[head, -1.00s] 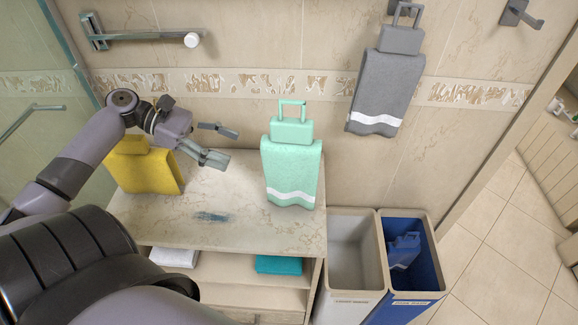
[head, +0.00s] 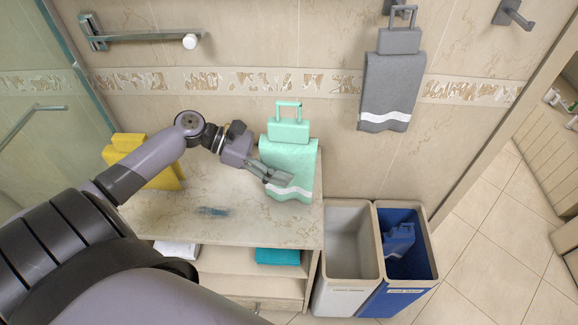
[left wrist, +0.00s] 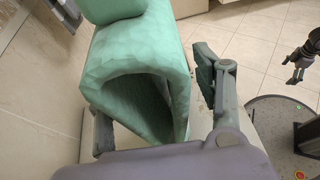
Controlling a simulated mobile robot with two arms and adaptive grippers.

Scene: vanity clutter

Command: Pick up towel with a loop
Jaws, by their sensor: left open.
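A mint green towel with a white stripe (head: 278,152) stands upright on the marble counter, a stiff loop on top. My left gripper (head: 277,179) is open at the towel's lower front. In the left wrist view the mint towel (left wrist: 135,70) shows its hollow fold between the two spread fingers of the left gripper (left wrist: 158,100). The left finger is partly hidden beside the towel; the right finger stands apart from it. I cannot tell whether either touches. A dark gripper, seemingly my right one (left wrist: 297,66), shows small at the right edge, its jaws unclear.
A yellow towel (head: 158,170) stands at the counter's left, partly behind my arm. A grey striped towel (head: 393,85) hangs on the wall. Two bins, white (head: 345,288) and blue (head: 400,292), stand right of the counter (head: 225,232); a blue looped item (head: 398,240) lies in the blue one.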

